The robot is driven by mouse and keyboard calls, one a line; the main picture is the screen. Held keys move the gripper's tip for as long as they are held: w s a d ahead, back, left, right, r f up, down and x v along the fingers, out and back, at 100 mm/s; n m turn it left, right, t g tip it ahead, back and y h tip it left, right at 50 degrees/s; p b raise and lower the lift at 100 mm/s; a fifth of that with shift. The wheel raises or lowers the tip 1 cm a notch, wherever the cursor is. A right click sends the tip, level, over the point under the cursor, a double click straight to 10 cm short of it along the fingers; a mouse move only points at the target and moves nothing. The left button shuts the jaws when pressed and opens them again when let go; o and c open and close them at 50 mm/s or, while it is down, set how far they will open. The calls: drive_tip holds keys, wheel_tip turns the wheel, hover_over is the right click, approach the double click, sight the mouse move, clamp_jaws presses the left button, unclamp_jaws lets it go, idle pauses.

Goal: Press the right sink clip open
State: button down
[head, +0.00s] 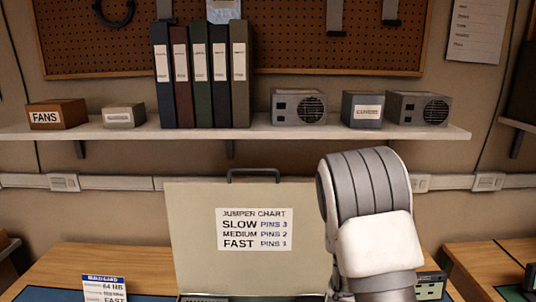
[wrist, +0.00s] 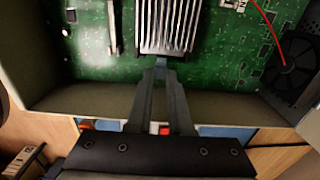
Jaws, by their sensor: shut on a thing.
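The ribbed silver heat sink (wrist: 167,24) stands on the green circuit board (wrist: 215,55) at the top of the wrist view. My gripper (wrist: 161,64) is at its near edge, with the fingertips close together. The fingers are shut on a small grey part there, which looks like the sink clip. The fingertips cover most of it, so I cannot tell whether it is latched or open. In the head view my arm hides the gripper, and the case interior is out of sight.
The case wall (wrist: 85,101) runs close under my fingers. A fan (wrist: 292,62) and a red wire (wrist: 268,22) are at the right, and a pale upright slot (wrist: 113,28) is left of the heat sink. The raised lid (head: 195,240) carries a jumper chart (head: 257,229).

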drive_tip(key=shift+d+f, duration=0.3)
drive_tip(key=shift+d, duration=0.15)
idle(0.5)
drive_tip(key=c, duration=1.1)
unclamp_jaws()
drive_tip(key=shift+a+r, duration=0.1)
wheel_tip(320, 180, up, 7)
drive_tip(key=p, duration=0.6)
